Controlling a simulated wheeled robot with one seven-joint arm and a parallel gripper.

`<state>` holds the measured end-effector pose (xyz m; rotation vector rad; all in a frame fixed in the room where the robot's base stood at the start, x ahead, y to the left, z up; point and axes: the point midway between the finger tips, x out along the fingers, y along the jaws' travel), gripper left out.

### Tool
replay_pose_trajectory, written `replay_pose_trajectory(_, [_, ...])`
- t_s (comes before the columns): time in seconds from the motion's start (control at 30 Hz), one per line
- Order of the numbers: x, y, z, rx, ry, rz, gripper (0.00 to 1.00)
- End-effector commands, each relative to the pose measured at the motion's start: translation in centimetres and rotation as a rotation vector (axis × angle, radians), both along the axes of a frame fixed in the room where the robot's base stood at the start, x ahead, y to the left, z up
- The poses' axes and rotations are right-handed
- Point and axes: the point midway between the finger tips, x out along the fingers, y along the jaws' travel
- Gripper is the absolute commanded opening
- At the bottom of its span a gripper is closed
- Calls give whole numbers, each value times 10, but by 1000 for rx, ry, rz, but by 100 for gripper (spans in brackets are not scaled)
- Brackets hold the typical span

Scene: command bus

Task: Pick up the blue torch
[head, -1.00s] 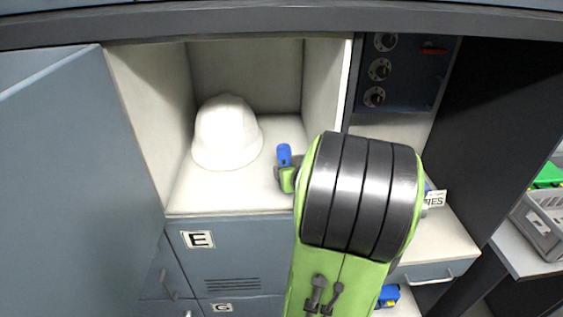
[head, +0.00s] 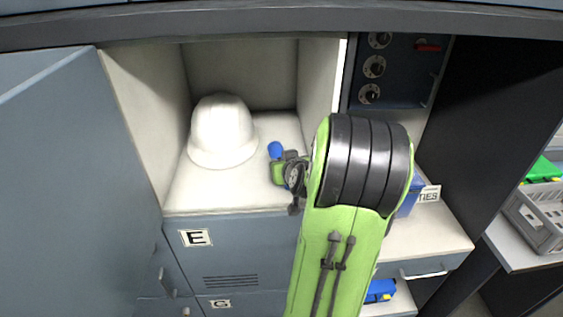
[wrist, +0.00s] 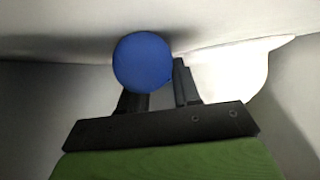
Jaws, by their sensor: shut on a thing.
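The blue torch (head: 274,150) is in the open upper locker compartment, to the right of the white helmet. Only its blue end shows in the head view; the rest is hidden by my gripper (head: 281,160). In the wrist view the torch (wrist: 143,62) shows as a round blue end at the fingers of my gripper (wrist: 160,88). My gripper is shut on the torch. I cannot tell whether the torch touches the compartment floor.
A white helmet (head: 222,132) stands on the compartment floor (head: 215,198). An open locker door (head: 75,190) is at the left, and a side wall (head: 318,85) bounds the compartment on the right. A blue box (head: 409,197) stands on the shelf at the right. A grey crate (head: 540,225) is at far right.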

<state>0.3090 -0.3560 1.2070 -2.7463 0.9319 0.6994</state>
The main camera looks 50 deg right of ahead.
Motion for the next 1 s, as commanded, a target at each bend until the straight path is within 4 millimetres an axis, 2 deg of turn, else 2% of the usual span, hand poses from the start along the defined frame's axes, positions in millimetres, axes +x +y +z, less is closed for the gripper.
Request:
replay_pose_trajectory(0.2, [1, 1, 1, 0, 0, 1, 0])
replay_pose_trajectory(0.33, [4, 4, 9, -4, -1, 3, 0])
replay_pose_trajectory(0.67, [3, 3, 71, -5, -2, 1, 0])
replay_pose_trajectory(0.87, [28, 36, 69, -2, 0, 10, 0])
replay_pose_trajectory(1.0, [52, 67, 68, -3, -1, 13, 0])
